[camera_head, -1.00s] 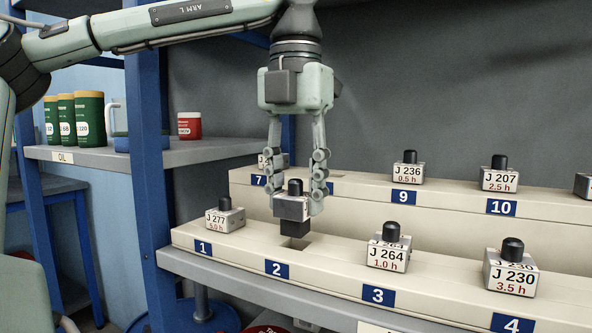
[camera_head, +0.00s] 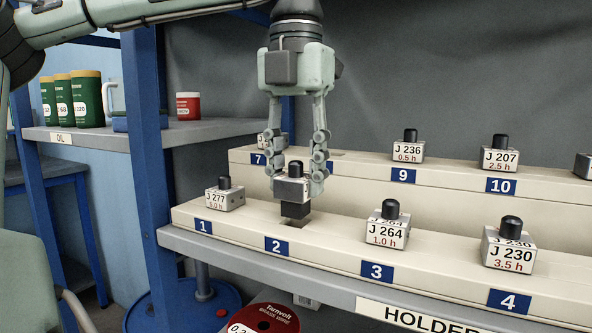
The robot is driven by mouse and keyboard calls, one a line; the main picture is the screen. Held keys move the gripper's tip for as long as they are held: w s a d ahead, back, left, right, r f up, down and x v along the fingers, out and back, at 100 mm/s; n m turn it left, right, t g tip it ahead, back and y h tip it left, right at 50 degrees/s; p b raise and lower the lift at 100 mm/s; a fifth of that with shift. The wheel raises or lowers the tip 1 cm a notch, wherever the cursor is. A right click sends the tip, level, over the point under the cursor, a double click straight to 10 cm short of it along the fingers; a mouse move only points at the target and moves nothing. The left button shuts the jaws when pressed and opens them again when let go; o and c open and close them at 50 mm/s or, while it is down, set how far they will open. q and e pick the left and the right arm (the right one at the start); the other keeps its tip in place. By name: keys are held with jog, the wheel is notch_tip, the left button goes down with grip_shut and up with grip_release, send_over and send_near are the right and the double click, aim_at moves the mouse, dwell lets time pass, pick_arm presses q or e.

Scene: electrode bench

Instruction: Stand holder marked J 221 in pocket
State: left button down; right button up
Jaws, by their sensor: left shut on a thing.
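My left gripper (camera_head: 300,176) is shut on a grey block holder (camera_head: 290,189) with a black knob on top and a black foot below. No marking is legible on it, so I cannot tell whether it reads J 221. It hangs upright just above the pocket marked 2 (camera_head: 288,224) in the front row of the cream rack (camera_head: 330,250). The foot hides part of the pocket opening; whether its tip has entered I cannot tell. My right gripper is not in view.
Holder J 277 (camera_head: 224,198) stands at 1, left of my gripper. J 264 (camera_head: 387,233) stands at 3 and J 230 (camera_head: 508,252) at 4. Behind, a holder at 7, J 236 (camera_head: 408,151) and J 207 (camera_head: 499,160) stand on the raised row. A blue post (camera_head: 147,160) stands left.

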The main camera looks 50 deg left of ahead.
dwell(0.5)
pick_arm(q)
jog(key=shift+f+b, duration=1)
jog(key=shift+f, duration=0.65)
jog(key=c, duration=0.9)
grip_release()
jog(key=shift+r, duration=0.1)
notch_tip(320, 180, up, 7)
jog(key=shift+r, duration=0.2)
